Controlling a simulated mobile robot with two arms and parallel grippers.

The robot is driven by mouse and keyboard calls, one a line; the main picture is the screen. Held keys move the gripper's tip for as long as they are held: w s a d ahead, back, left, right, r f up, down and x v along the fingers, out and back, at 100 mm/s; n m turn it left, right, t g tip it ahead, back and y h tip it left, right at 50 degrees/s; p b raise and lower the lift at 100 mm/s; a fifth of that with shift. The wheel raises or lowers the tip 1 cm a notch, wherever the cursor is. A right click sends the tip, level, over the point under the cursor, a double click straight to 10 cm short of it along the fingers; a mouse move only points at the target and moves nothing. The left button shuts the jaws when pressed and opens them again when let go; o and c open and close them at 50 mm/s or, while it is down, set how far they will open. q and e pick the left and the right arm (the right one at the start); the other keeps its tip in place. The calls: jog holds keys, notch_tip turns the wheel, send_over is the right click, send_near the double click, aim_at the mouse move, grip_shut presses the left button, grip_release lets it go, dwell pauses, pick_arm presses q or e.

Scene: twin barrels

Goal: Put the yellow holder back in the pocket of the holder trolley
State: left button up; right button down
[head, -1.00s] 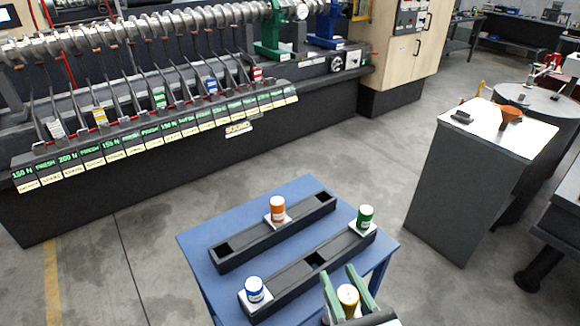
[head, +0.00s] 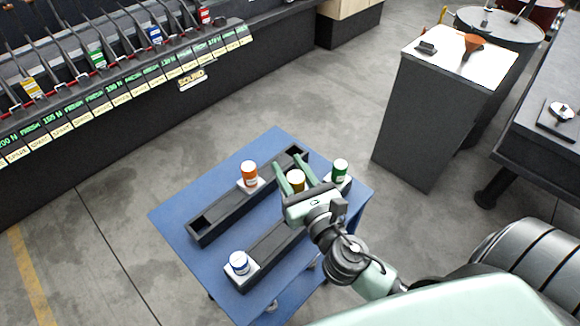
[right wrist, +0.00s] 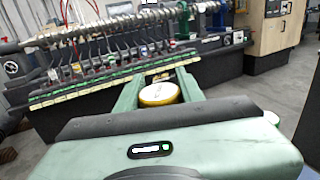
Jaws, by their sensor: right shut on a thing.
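My right gripper (head: 292,180) is shut on the yellow holder (head: 296,181), which has a white top; it also shows between the fingers in the right wrist view (right wrist: 159,94). The holder trolley (head: 172,218) has a blue top with two black pocket bars. The gripper and holder are over the near bar (head: 275,254), between the blue holder (head: 239,263) and the green holder (head: 340,171). The gripper hides the bar's middle, and I cannot tell the holder's height above it. The far bar (head: 222,215) carries the orange holder (head: 249,175) between two empty end pockets. My left gripper is not in view.
A machine with labelled levers (head: 130,75) stands behind at the left. A grey cabinet (head: 425,115) with a white top and an orange funnel (head: 473,43) stands at the right. Bare floor separates them from the trolley.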

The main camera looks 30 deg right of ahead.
jog(key=shift+f+b, duration=2.5)
jog(key=shift+f, duration=0.35)
jog(key=shift+p, duration=0.35)
jog(key=shift+f+b, duration=2.6)
jog(key=shift+f, duration=0.4)
jog(key=c, duration=0.8)
grip_release()
